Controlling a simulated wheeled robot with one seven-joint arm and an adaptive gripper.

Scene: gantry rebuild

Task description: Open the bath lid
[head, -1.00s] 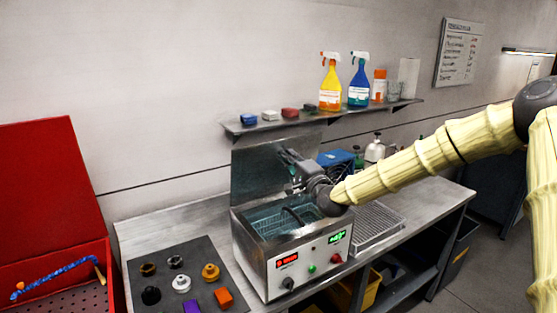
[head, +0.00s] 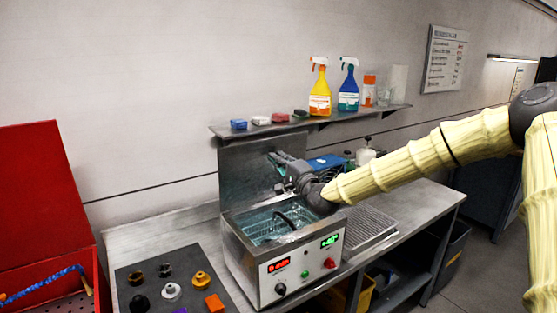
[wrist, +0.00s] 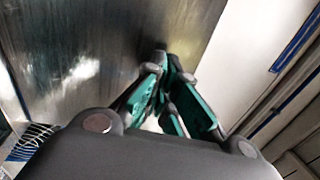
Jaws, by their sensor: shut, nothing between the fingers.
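The bath (head: 292,258) is a steel box with red and green displays and knobs on its front. Its steel lid (head: 240,170) stands raised, near upright, at the back edge. The open tank shows blue liquid, a wire basket (head: 268,228) and a dark curved handle. My gripper (head: 275,160) is at the right part of the lid, in front of its inner face. In the wrist view the shut, empty fingers (wrist: 168,75) lie close to the lid's shiny face (wrist: 90,50); I cannot tell whether they touch it.
A dark mat (head: 150,270) with coloured knobs and parts lies left of the bath. A wire rack (head: 368,228) is to its right. A wall shelf (head: 330,118) with spray bottles hangs above. An open red case (head: 45,190) stands far left.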

